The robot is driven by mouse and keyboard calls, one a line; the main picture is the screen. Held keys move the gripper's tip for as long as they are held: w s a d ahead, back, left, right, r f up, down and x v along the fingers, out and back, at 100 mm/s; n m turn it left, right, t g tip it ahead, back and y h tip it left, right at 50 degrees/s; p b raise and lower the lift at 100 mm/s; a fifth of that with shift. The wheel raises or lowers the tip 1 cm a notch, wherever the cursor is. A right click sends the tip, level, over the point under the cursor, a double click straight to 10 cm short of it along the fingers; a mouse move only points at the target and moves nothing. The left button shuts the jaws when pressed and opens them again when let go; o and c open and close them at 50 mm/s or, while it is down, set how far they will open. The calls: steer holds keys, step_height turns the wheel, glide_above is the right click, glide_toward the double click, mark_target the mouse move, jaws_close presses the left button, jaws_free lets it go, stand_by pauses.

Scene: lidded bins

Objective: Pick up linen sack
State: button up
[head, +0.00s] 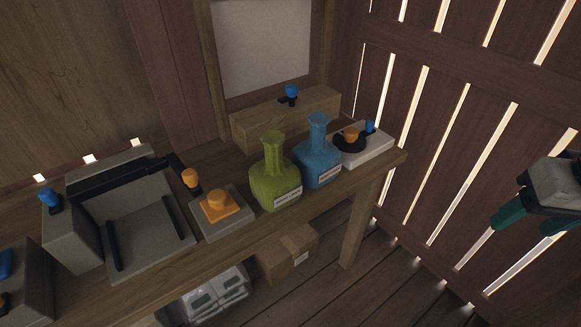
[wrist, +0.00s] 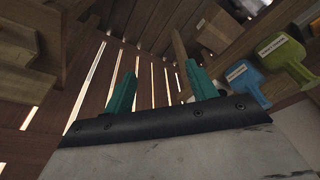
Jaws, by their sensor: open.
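I cannot make out a linen sack in either view. My gripper (head: 533,220) is at the right of the head view, in front of the slatted wall and apart from the table. Its two green fingers are spread with nothing between them. In the wrist view my gripper (wrist: 160,75) points toward the slatted wall, and the gap between its fingers is empty.
A green bottle (head: 274,180) and a blue bottle (head: 317,155) stand on the wooden table (head: 300,215). A cardboard box (head: 287,257) sits below.

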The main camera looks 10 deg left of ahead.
steer(key=w+a+f+n+t+y, duration=0.2)
steer(key=w+a+f+t, duration=0.25)
steer(key=w+a, duration=0.75)
steer(key=n+t+y, duration=0.3)
steer(key=t+y, duration=0.1)
steer(key=y, duration=0.1)
glide_toward(277, 156)
steer(key=w+d+f, duration=0.1)
steer(key=w+d, duration=0.5)
steer(key=w, duration=0.2)
steer(key=s+a+f+y, duration=0.1)
steer(key=a, duration=0.1)
steer(key=s+a+n+t+y, duration=0.1)
steer(key=s+a, duration=0.1)
steer(key=a, duration=0.1)
steer(key=s+a+f+t+y, duration=0.1)
steer(key=s+a, duration=0.1)
steer(key=shift+a+f+n+t+y, duration=0.25)
steer(key=shift+a+f+n+y, duration=0.1)
steer(key=shift+a+n+y, duration=0.05)
steer(key=shift+w+a, duration=0.25)
steer(key=x, duration=0.7)
steer(key=shift+w+d, duration=0.15)
jaws_close()
